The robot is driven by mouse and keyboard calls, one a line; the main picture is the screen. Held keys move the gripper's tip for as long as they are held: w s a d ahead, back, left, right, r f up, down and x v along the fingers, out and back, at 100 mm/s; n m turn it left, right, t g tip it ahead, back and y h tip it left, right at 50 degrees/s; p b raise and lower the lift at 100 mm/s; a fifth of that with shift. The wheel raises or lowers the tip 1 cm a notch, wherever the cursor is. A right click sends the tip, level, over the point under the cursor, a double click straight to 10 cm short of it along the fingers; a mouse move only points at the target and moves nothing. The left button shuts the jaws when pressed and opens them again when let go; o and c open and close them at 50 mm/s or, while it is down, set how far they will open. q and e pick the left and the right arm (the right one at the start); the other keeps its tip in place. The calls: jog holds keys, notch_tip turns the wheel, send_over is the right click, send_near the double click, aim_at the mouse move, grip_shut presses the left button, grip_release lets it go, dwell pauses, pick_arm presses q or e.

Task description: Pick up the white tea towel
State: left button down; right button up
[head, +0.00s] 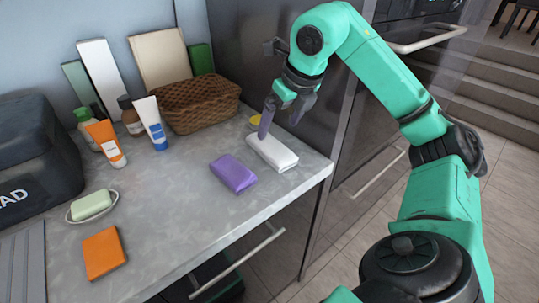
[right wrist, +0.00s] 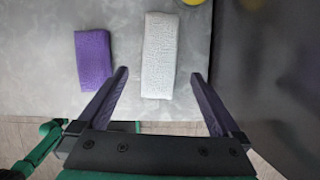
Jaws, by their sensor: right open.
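The white tea towel (head: 271,151) lies folded flat on the grey counter, near its right end in the head view. It also shows in the right wrist view (right wrist: 159,56), as a pale upright rectangle ahead of the fingers. My right gripper (head: 283,116) is over the far end of the towel, pointing down, its fingers apart. In the right wrist view the open fingers (right wrist: 160,92) stand on either side of the towel's line, with nothing between them held. I cannot tell the exact height above the towel. My left gripper is not in view.
A purple folded towel (head: 233,173) lies left of the white one, and an orange one (head: 104,252) nearer the front. A wicker basket (head: 198,103), tubes and bottles stand behind. A soap dish (head: 92,206) is at left. The counter edge (head: 331,168) is close on the right.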

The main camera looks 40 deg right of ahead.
aim_at(271, 144)
jog(key=b+x, duration=0.1)
jog(key=x, duration=0.6)
jog(key=shift+w+f, duration=0.25)
jog(key=shift+f, duration=0.05)
jog(key=c, duration=1.3)
notch_tip(271, 144, up, 20)
jog(key=p, duration=1)
